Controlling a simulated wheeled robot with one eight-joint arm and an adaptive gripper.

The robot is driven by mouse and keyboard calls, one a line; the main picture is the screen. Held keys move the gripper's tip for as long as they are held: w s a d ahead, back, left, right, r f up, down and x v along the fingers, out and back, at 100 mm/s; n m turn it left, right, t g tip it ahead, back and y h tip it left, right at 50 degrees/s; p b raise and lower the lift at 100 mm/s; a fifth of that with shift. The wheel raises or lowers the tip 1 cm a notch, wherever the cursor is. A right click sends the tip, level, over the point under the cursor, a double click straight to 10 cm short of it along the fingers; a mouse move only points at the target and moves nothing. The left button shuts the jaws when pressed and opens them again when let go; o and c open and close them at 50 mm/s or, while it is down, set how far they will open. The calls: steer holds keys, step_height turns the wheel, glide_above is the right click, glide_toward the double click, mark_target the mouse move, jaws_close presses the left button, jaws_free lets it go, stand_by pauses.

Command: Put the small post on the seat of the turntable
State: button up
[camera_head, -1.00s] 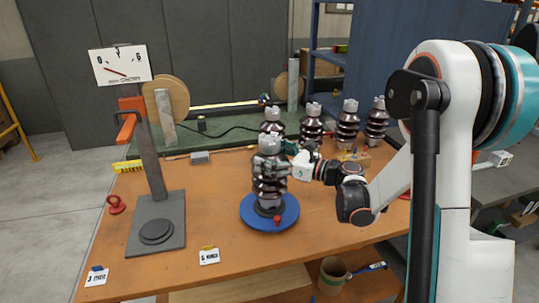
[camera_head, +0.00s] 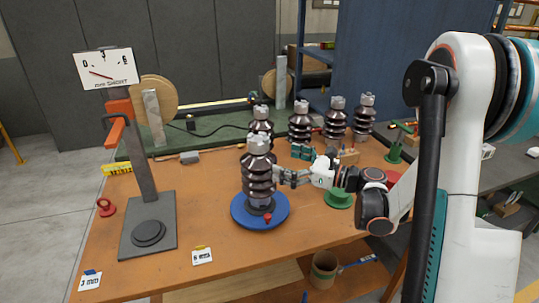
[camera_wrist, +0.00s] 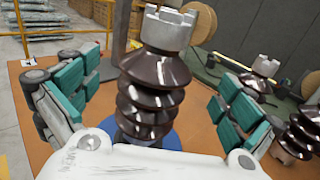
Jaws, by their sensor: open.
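A brown ribbed post (camera_head: 258,178) with a grey notched cap stands upright on the blue round turntable (camera_head: 240,219). The turntable has a small red knob at its front. The post's base covers the seat. My gripper (camera_head: 279,176) is open just right of the post, at mid-height. In the wrist view the post (camera_wrist: 150,92) stands ahead between the spread fingers with teal pads, with visible gaps on both sides. The post seems free of the fingers.
Several similar posts (camera_head: 299,122) stand behind at the back right. A gauge stand (camera_head: 147,213) with a dial plate (camera_head: 106,69) is at the left. A green disc (camera_head: 338,199) lies right of the turntable, near my wrist. The front middle of the table is mostly clear.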

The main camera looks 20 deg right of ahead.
steer(key=shift+v, duration=1.5)
